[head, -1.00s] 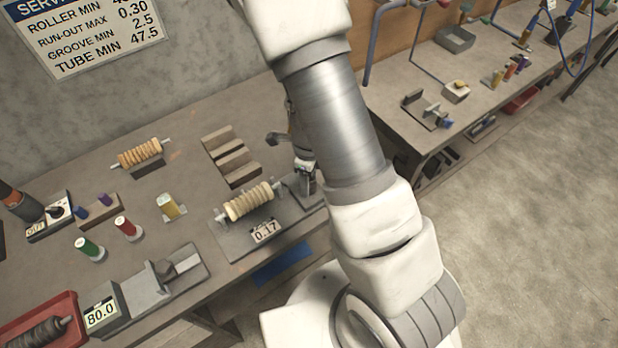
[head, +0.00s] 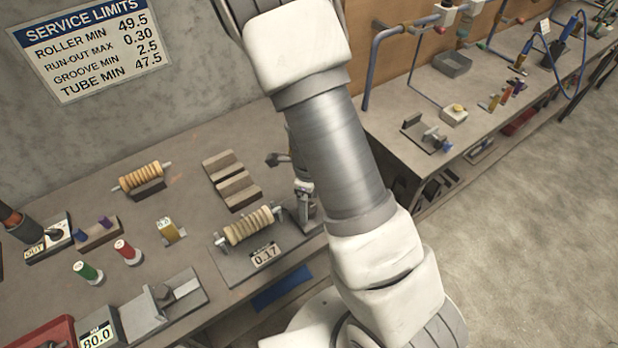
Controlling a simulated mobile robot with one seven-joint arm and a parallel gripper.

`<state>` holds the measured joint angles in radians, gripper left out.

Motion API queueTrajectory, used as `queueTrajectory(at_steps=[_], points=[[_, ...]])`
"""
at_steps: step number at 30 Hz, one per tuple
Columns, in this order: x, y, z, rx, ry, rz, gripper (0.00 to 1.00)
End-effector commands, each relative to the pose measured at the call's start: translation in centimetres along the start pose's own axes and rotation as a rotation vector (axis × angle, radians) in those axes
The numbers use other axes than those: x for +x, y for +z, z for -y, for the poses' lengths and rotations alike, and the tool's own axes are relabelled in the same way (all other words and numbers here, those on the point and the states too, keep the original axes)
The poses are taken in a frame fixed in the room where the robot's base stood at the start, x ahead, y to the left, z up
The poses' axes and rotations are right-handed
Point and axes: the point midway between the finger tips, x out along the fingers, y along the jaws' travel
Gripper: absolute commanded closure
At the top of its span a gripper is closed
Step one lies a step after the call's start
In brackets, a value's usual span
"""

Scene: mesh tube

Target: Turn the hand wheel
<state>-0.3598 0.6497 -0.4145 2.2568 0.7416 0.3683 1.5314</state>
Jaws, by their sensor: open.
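No hand wheel can be made out; if it is at the right end of the run-out fixture (head: 225,262), my arm hides it. The fixture lies on the bench and holds a tan grooved roller (head: 248,226) between its supports. A display (head: 265,255) at its front reads 0.17. My gripper (head: 304,192) shows only in part, low beside the roller's right end, with my arm in front of it. Its jaws are open, but the fingertips and any contact are hidden.
Two brown V-blocks (head: 238,190) lie behind the fixture. Another grooved roller (head: 140,177) rests at the back left.

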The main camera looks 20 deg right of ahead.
Motion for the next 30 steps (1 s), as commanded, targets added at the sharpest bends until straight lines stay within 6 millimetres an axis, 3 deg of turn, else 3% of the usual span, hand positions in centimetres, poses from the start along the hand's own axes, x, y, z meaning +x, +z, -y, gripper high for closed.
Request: queueTrajectory(at_steps=[12,18,24,30], points=[[-10.3,0.2,0.0,-0.003,-0.004,0.005,0.19],[-14.2,0.1,0.0,-0.002,-0.002,0.004,0.19],[-16.0,0.1,0.0,0.000,-0.002,0.002,0.19],[-16.2,0.0,0.0,0.001,-0.001,0.001,0.19]])
